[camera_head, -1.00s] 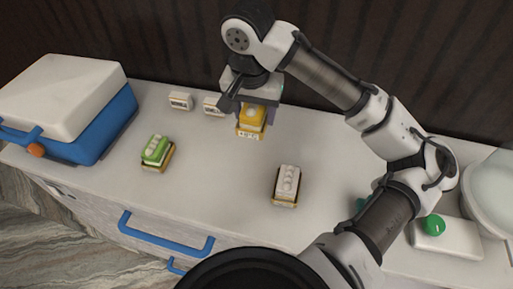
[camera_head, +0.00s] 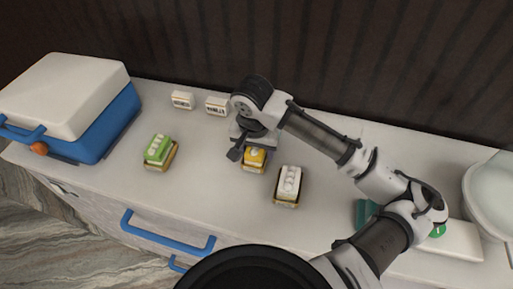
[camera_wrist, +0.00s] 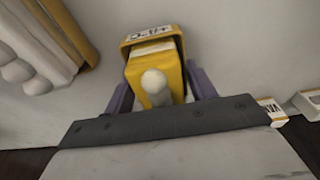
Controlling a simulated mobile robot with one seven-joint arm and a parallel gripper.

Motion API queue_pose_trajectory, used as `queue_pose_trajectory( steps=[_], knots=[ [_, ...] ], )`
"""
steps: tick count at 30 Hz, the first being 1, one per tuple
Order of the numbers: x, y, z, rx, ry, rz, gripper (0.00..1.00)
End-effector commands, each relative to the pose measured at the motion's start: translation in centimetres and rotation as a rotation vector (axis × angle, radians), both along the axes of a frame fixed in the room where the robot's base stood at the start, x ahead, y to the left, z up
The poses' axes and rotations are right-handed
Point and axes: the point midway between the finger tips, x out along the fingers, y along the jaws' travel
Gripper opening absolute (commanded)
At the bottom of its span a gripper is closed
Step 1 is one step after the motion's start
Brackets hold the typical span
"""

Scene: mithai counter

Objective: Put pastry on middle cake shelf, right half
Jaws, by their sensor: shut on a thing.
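The yellow pastry (camera_head: 254,157) with a pale ball-shaped top sits in a small yellow tray with a printed label. My gripper (camera_head: 251,149) is shut on it from above. In the wrist view the pastry (camera_wrist: 154,62) is between the two purple fingers of my gripper (camera_wrist: 160,85). I cannot tell whether its tray touches the counter. A green pastry (camera_head: 159,148) in a yellow tray lies to the left, and a white one (camera_head: 289,182) lies close to the right of the held one. No cake shelf is in view.
Two small label cards (camera_head: 217,105) stand at the counter's back. A blue box with a white lid (camera_head: 70,90) is at the left end. A white slab (camera_head: 462,240) and a pale round bowl (camera_head: 492,190) are at the right. The counter (camera_head: 215,190) is clear at the front left.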

Motion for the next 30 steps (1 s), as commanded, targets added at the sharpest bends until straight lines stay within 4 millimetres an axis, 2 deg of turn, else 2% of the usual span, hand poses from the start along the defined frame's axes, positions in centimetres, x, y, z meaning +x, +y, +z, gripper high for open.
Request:
queue_pose_trajectory(
  steps=[5,6,11,22,26,30],
  knots=[
    [0.0,0.0,-0.3,0.000,0.001,0.000,0.32],
    [0.0,0.0,-0.3,0.000,0.001,0.000,0.58],
    [0.0,0.0,-0.2,0.000,0.000,0.000,0.78],
    [0.0,0.0,0.4,-0.001,-0.002,0.000,0.78],
    [-0.3,0.2,2.2,0.000,-0.004,0.001,0.78],
    [-0.7,0.3,5.2,0.000,-0.004,0.003,0.78]
  ],
)
